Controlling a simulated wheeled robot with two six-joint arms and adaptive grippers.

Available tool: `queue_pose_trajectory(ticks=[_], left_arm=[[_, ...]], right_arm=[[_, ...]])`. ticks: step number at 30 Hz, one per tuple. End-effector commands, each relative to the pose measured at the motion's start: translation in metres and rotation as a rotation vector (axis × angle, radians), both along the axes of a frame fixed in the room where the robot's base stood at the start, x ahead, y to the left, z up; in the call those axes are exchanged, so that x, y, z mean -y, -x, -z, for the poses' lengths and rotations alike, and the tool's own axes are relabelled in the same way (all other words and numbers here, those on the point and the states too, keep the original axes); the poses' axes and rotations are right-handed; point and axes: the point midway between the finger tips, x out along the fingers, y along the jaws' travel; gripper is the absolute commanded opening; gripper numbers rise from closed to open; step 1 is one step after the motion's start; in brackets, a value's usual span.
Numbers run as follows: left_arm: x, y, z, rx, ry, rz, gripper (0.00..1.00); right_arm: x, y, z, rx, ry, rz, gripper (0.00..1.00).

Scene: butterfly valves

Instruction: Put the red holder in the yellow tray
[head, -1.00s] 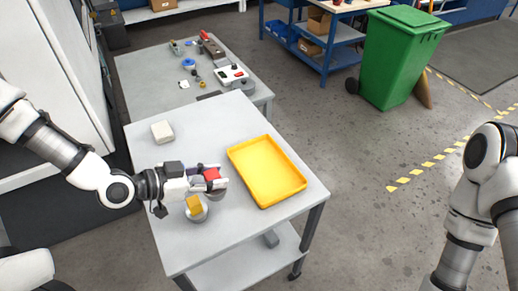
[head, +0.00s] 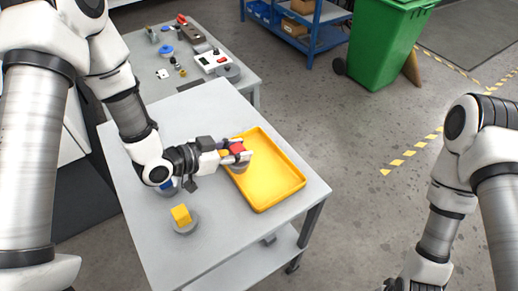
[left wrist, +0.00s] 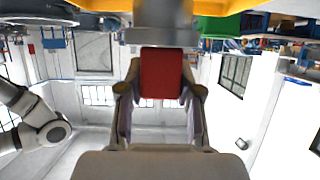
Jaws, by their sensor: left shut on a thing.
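The red holder (head: 237,148) has a red block on a grey round base. My left gripper (head: 235,153) is shut on the red block and holds it over the left inner part of the yellow tray (head: 287,196). In the left wrist view the red block (left wrist: 160,75) sits between the two fingers, with the grey base (left wrist: 160,18) beyond it and the tray's yellow edge (left wrist: 98,5) at the top. Whether the base touches the tray floor I cannot tell. My right gripper (head: 402,285) is barely in view at the bottom edge, so its state is unclear.
A yellow block on a grey round base (head: 182,217) stands on the grey table (head: 222,240) at the front left. A blue piece (head: 166,186) is partly hidden beneath my left arm. A second table (head: 232,72) with small parts stands behind. The tray's right part is empty.

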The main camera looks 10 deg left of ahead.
Motion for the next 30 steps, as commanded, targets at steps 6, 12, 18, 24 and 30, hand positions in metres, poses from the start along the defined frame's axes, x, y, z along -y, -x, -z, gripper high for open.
queue_pose_trajectory(ticks=[6,12,18,24,30], left_arm=[[0.034,-0.030,0.001,0.005,-0.001,0.004,0.00],[0.046,-0.041,0.006,0.001,0.002,0.002,0.00],[0.045,-0.041,0.034,0.000,0.003,0.001,0.00],[0.045,-0.041,0.040,0.003,0.002,0.001,0.00],[0.045,-0.040,0.042,0.000,0.000,0.001,0.45]], right_arm=[[0.000,0.000,-0.013,0.000,0.000,0.000,0.40],[0.000,0.000,-0.018,0.000,0.000,0.000,0.40],[0.000,0.000,-0.026,0.000,0.000,0.000,0.40],[0.000,0.000,-0.025,0.000,0.000,0.000,0.40],[0.000,0.000,-0.023,0.000,0.000,0.000,0.40]])
